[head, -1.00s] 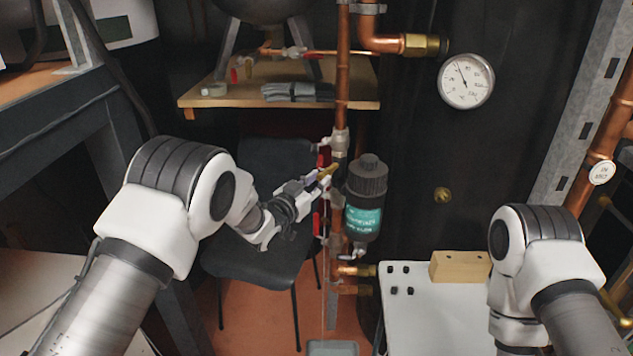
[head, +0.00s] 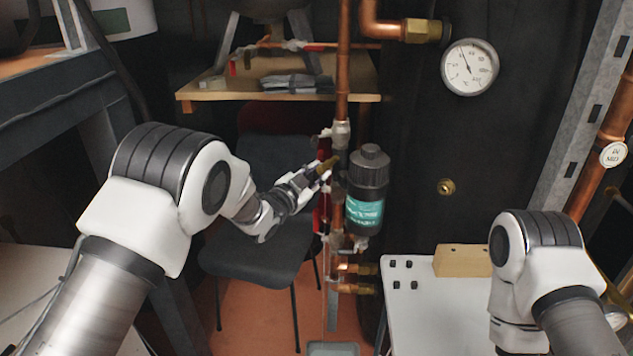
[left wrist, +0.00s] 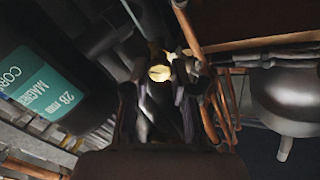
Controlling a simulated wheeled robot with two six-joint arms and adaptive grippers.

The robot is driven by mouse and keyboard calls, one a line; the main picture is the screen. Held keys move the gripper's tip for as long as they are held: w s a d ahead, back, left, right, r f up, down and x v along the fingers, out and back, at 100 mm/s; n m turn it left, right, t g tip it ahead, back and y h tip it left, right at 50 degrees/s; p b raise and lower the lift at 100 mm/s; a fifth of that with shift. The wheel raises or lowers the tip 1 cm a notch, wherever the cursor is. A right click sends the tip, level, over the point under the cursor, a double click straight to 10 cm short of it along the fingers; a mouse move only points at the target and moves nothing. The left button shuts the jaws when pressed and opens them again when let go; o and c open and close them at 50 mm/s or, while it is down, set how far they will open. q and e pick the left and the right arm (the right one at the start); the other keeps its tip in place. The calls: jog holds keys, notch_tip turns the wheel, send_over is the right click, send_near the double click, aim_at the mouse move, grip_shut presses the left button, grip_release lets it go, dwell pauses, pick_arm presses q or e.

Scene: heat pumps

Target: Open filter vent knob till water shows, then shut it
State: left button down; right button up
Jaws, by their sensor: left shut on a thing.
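The black filter (head: 367,185) with a teal label and ribbed cap stands upright beside the copper pipe. Its label also shows at left in the left wrist view (left wrist: 45,88). My left gripper (head: 318,172) is left of the filter, level with its upper body, and is shut on a small brass piece (head: 328,163). In the left wrist view this brass piece (left wrist: 160,73) sits between the fingertips. I cannot tell whether it is the vent knob or a separate tool. No water shows. My right arm is at the right; its gripper is not in view.
A round gauge (head: 469,67) is on the dark wall. A white board (head: 420,320) with a wooden block (head: 462,261) lies at lower right. A dark chair (head: 262,255) and a wooden shelf (head: 200,92) are behind my left arm. A grey container (head: 333,349) is on the floor below.

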pick_arm(q)
jog(key=m+b, duration=0.5)
jog(key=m, duration=0.1)
jog(key=shift+f+b, duration=0.25)
jog(key=shift+b, duration=0.15)
jog(key=shift+r+m+b, duration=0.15)
jog(key=shift+m+b, duration=1.25)
jog(key=shift+m, duration=0.4)
jog(key=c, duration=0.9)
grip_release()
jog(key=shift+c, duration=0.2)
jog(key=shift+s+r, duration=0.1)
jog(key=v, duration=1.2)
